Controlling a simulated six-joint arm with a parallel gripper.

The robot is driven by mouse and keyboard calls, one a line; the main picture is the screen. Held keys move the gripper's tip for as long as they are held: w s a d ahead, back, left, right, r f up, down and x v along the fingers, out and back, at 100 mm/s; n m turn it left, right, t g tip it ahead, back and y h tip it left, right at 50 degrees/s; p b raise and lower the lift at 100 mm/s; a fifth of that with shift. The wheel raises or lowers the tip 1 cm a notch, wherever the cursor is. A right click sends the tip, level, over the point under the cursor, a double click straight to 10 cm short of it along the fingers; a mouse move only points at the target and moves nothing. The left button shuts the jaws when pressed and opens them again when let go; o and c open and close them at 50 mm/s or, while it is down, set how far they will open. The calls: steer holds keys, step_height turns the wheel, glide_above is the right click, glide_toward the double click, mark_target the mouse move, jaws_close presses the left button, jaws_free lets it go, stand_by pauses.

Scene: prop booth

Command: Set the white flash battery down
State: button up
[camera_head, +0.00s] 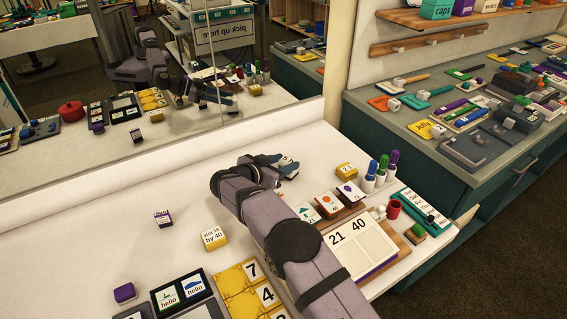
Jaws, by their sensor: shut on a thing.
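My gripper (289,164) is low over the white table (140,220), near its back edge and the mirror. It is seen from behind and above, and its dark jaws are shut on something. I take this to be the white flash battery, but the arm and jaws hide it and I cannot make it out. I cannot tell whether the held thing touches the table.
A yellow block (346,170), upright markers (381,170) and a card rack (335,205) stand right of my gripper. The table's back left is clear. A mirror (230,80) stands behind.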

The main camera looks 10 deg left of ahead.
steer(key=o, duration=1.3)
steer(key=shift+f, duration=0.15)
steer(key=shift+r, duration=0.2)
steer(key=shift+s+a+r, duration=0.1)
steer(key=shift+s, duration=0.15)
steer(key=v, duration=1.1)
steer(key=shift+s+b, duration=0.15)
steer(key=shift+b, duration=0.25)
steer(key=shift+a+r, duration=0.1)
